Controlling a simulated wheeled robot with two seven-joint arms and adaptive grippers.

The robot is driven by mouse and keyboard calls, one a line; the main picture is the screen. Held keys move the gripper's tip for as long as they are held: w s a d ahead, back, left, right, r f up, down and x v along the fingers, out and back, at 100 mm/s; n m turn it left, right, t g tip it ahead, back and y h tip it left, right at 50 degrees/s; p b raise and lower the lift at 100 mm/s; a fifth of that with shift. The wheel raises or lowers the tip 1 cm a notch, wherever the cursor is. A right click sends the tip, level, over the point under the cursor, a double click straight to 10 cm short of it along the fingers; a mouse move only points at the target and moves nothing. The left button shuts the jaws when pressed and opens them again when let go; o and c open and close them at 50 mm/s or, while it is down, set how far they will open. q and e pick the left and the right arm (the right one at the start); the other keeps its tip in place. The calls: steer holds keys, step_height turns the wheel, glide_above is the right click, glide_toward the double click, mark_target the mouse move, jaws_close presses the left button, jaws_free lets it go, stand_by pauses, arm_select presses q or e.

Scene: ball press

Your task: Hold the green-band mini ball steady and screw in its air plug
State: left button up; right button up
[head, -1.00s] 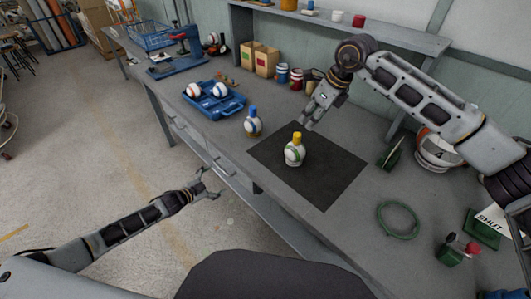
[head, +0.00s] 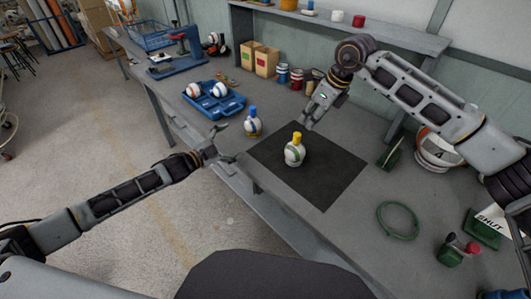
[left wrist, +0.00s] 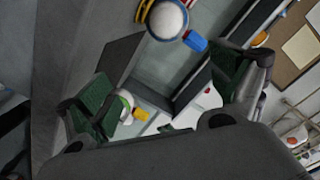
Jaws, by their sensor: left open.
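The green-band mini ball (head: 294,156) stands on the dark mat (head: 330,181), with a yellow plug (head: 297,137) upright on its top. I cannot tell how deep the plug sits. In the left wrist view the ball (left wrist: 126,99) and yellow plug (left wrist: 141,114) show partly hidden behind a finger. My left gripper (head: 226,144) is open and empty at the bench's front edge, left of the mat and apart from the ball. My right gripper (head: 311,116) hangs over the mat's far edge, behind the ball and apart from it; its finger opening is unclear.
A blue-banded ball (head: 252,127) with a blue plug stands just left of the mat. A blue tray (head: 219,101) holds two balls farther back. A green hose ring (head: 398,220) lies right of the mat, near a green block (head: 390,154). The mat around the ball is clear.

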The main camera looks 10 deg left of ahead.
mark_target(296, 150)
arm_select(q)
steer(key=d+n, duration=0.1)
steer(key=w+d+n+y, duration=0.1)
steer(key=n, duration=0.1)
steer(key=shift+r, duration=0.2)
steer(key=shift+d+n+g+y, duration=0.3)
steer(key=shift+d+n+y, duration=0.2)
steer(key=shift+d+n, duration=0.6)
steer(key=s+d+g+h, duration=0.1)
steer(key=s+d, duration=0.1)
steer(key=d, duration=0.1)
steer(key=s+d+r+n+g, duration=0.1)
steer(key=s+d, duration=0.1)
steer(key=d, duration=0.1)
steer(key=s+d+n+g+h, duration=0.1)
steer(key=d+g, duration=0.1)
steer(key=shift+s+d+r+h, duration=0.2)
steer(key=shift+s+d+h, duration=0.1)
steer(key=shift+s+d, duration=0.1)
steer(key=shift+s+d+r+g+h, duration=0.3)
steer(key=shift+s+d+r+g, duration=0.1)
steer(key=shift+s+d, duration=0.15)
steer(key=shift+w+f, duration=0.1)
steer(key=shift+x, duration=6.8)
steer(key=shift+c, duration=0.4)
